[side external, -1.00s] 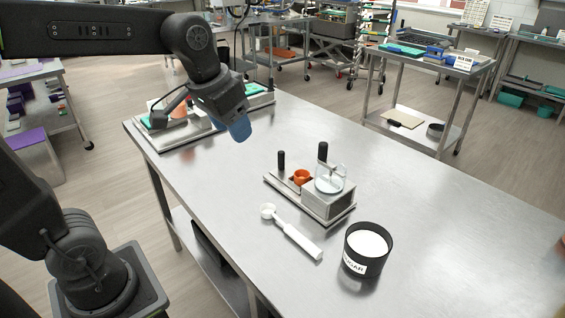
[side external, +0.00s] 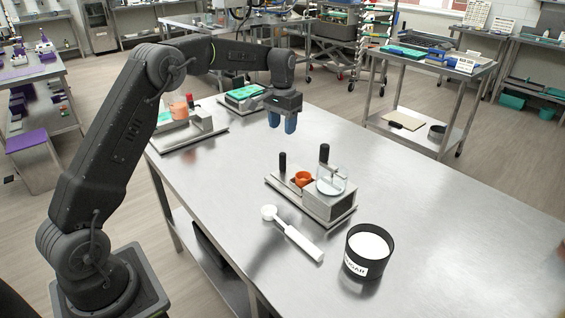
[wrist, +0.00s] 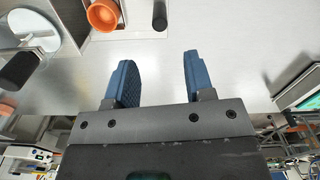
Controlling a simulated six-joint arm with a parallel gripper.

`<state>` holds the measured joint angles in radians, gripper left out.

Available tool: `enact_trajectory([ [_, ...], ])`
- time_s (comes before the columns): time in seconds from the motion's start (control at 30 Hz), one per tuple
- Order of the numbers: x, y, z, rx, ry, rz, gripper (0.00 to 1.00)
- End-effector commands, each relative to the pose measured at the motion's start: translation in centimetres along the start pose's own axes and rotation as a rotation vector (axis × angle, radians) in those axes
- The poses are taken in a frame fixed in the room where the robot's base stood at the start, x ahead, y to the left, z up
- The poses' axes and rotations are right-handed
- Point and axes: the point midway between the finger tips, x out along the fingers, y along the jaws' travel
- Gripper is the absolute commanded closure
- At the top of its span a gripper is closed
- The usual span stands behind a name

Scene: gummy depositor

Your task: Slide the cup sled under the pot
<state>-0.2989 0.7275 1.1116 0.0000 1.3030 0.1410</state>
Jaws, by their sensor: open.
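The orange cup (side external: 303,179) sits on the metal depositor base, beside the grey block (side external: 338,208) that carries the clear pot (side external: 331,185). A black upright peg (side external: 282,162) stands at the left end, on the cup's side, and looks like the sled's handle. In the wrist view the cup (wrist: 103,15), the peg (wrist: 160,14) and part of the pot (wrist: 32,28) show along the top edge. My gripper (side external: 283,122) is open and empty, its blue fingers pointing down above the table, behind the depositor and apart from it. The sled plate itself is hard to make out.
A second black knob (side external: 324,153) rises by the pot. Another metal fixture (side external: 205,124) and a green tray (side external: 244,93) are at the far left end. The table's right side is clear.

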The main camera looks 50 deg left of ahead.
Motion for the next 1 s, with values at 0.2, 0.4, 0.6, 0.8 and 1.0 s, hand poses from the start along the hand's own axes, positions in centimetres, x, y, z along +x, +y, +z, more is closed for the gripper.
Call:
enact_trajectory([
  [0.2, 3.9, 0.1, 0.1, 0.000, -0.005, 0.001, 0.51],
  [0.4, 8.1, 0.1, 0.2, 0.000, -0.004, 0.001, 0.51],
  [0.6, 11.3, 0.1, 0.1, 0.000, -0.002, 0.000, 0.51],
  [0.8, 12.8, 0.1, 0.1, 0.000, 0.000, 0.000, 0.51],
  [1.0, 13.0, 0.1, 0.1, 0.000, 0.001, 0.000, 0.51],
])
